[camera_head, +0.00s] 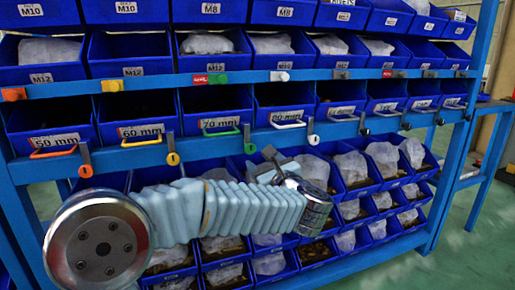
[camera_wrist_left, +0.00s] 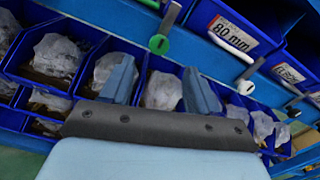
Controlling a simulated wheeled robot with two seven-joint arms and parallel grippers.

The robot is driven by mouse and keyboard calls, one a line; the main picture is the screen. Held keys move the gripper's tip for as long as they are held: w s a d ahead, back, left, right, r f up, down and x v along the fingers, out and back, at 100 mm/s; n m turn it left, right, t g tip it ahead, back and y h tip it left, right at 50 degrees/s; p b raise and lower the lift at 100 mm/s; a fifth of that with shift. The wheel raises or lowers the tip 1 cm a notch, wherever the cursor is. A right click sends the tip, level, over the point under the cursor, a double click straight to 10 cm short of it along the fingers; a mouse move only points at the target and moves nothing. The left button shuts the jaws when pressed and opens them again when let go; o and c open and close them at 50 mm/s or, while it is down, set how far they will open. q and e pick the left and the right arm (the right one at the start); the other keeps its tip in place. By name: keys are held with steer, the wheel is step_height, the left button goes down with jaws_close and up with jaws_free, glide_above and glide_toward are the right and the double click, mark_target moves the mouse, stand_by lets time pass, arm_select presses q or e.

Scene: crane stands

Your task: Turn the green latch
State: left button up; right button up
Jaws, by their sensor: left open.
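The green latch (camera_head: 249,140) is a short grey lever with a round green end. It hangs upright on the blue rack rail, at the right end of a green wire handle (camera_head: 221,130) below the 70 mm bin. In the left wrist view the latch (camera_wrist_left: 159,42) shows above the gap between my fingers. My left gripper (camera_head: 268,163) is open, just below and slightly right of the latch in the head view. Its two blue-grey fingers (camera_wrist_left: 160,85) are apart with nothing held, and do not appear to touch the latch. My right gripper is not in view.
A yellow latch (camera_head: 173,150) is to the left and a white latch (camera_head: 313,132) to the right on the same rail. Blue bins with bagged parts (camera_head: 350,165) fill the rows below, close behind my left gripper. Open green floor lies at the right.

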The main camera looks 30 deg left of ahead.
mark_target(251, 149)
arm_select(q)
steer(key=p+x, duration=0.1)
steer(key=x, duration=0.7)
steer(key=shift+w+a+p, duration=0.15)
steer(key=shift+a+p, duration=0.05)
steer(key=shift+p, duration=0.1)
steer(key=c, duration=1)
